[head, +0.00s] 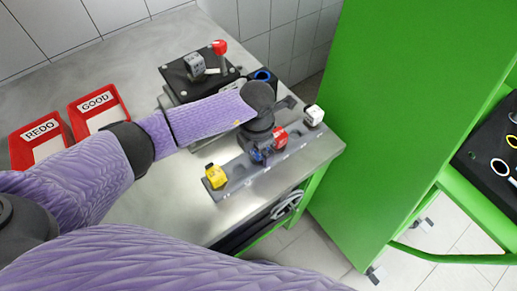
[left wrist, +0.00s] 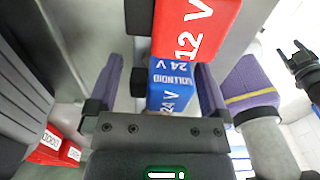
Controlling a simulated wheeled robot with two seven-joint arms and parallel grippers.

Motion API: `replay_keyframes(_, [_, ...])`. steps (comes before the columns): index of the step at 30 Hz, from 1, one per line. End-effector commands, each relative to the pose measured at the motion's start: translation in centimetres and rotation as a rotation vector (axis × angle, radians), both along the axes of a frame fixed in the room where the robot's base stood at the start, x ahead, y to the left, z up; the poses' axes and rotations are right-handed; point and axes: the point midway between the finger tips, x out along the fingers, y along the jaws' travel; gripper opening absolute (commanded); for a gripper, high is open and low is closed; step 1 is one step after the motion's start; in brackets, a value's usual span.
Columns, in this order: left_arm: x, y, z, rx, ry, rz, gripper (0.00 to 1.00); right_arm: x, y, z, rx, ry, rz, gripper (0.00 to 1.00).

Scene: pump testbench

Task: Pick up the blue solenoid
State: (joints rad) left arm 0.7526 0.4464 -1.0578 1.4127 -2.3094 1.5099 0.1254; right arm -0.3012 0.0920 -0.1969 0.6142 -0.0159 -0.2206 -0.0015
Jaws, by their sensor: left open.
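The blue solenoid (left wrist: 170,85), marked 24 V, lies between the two spread fingers of my left gripper (left wrist: 157,72) in the left wrist view. The fingers are open, with a gap on each side of it. In the head view my left gripper (head: 259,143) points down over the grey rack, and the blue solenoid (head: 262,156) shows only partly beneath it. A red solenoid (head: 280,137) sits right beside the blue one; the red block (left wrist: 198,28) reads 12 V in the left wrist view.
The grey rack (head: 236,186) also holds a yellow block (head: 215,177) and a white block (head: 314,115). Behind stands a black fixture (head: 186,88) with a red-knobbed lever (head: 219,47). Red GOOD (head: 82,112) and REDO (head: 30,142) trays lie left. A green panel (head: 390,110) rises at the right.

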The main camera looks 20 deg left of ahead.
Motion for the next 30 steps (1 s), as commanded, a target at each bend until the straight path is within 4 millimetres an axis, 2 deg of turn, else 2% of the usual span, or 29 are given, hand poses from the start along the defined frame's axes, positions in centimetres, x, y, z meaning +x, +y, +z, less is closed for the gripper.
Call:
replay_keyframes(1, [0.0, 0.0, 0.0, 0.0, 0.0, 0.0, 0.94, 0.1, 0.0, 0.0, 0.0, -0.002, 0.0, 0.59])
replay_keyframes(9, [0.0, 0.0, 0.0, 0.0, 0.0, 0.001, 0.36, 0.2, 0.0, 0.0, 0.001, -0.004, 0.0, 0.59])
replay_keyframes(11, [0.0, 0.0, 0.1, 0.0, 0.0, 0.001, 0.27, 0.2, 0.0, 0.0, 0.001, -0.004, 0.0, 0.59])
replay_keyframes(16, [0.0, 0.0, 0.1, 0.0, 0.0, 0.001, 0.27, 0.2, 0.0, 0.0, 0.001, -0.005, 0.0, 0.59])
replay_keyframes(18, [0.1, 0.0, 0.7, 0.0, -0.001, 0.001, 0.27, 0.2, 0.1, 0.2, 0.001, -0.005, 0.0, 0.59])
replay_keyframes(20, [0.1, 0.0, 2.0, 0.0, -0.005, 0.0, 0.27, 0.2, 0.1, 0.6, 0.001, -0.006, 0.0, 0.59])
replay_keyframes(27, [0.1, 0.0, 8.2, 0.001, -0.006, -0.001, 0.27, 0.3, 0.1, 1.7, 0.001, -0.007, 0.0, 0.59])
replay_keyframes(30, [0.1, 0.0, 9.6, 0.0, -0.004, 0.0, 0.27, 0.3, 0.1, 1.7, 0.001, -0.007, 0.0, 0.59])
